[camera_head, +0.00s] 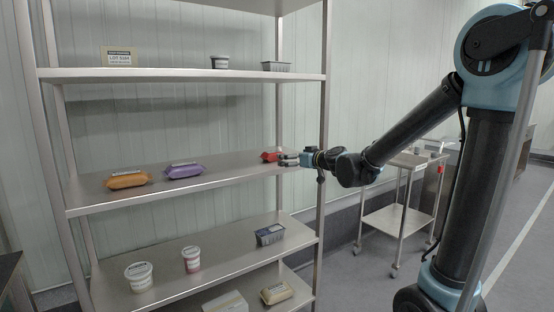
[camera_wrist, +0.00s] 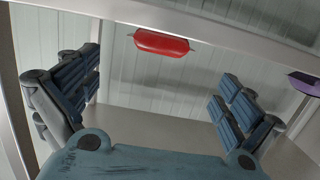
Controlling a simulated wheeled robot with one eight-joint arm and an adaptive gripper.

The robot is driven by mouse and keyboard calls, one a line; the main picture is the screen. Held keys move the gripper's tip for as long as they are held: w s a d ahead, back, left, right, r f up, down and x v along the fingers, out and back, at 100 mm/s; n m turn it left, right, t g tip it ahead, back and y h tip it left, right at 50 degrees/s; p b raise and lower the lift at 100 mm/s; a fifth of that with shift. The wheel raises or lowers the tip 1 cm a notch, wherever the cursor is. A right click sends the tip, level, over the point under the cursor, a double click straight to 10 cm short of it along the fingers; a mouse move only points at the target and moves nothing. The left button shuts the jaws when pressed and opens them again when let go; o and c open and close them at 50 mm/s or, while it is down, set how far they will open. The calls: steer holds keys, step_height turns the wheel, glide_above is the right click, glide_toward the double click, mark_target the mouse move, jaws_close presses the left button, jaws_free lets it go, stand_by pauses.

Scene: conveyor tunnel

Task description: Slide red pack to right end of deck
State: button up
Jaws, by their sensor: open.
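The red pack (camera_head: 268,156) lies near the right end of the middle shelf deck (camera_head: 232,178). In the head view my gripper (camera_head: 287,159) is just right of it and partly covers it. In the wrist view the red pack (camera_wrist: 161,43) shows at the upper middle, beyond the fingertips and roughly between the two finger sets. My gripper (camera_wrist: 160,92) is open, its blue padded fingers spread left and right with nothing between them. Whether a finger touches the pack cannot be told.
A purple pack (camera_head: 184,170) and an orange pack (camera_head: 128,180) lie farther left on the same deck. The right front shelf post (camera_head: 322,215) stands close to my gripper. Tubs and trays stand on other shelves. A steel cart (camera_head: 397,218) stands to the right.

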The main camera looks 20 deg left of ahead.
mark_target(275, 155)
steer(key=x, duration=1.3)
steer(key=c, duration=0.9)
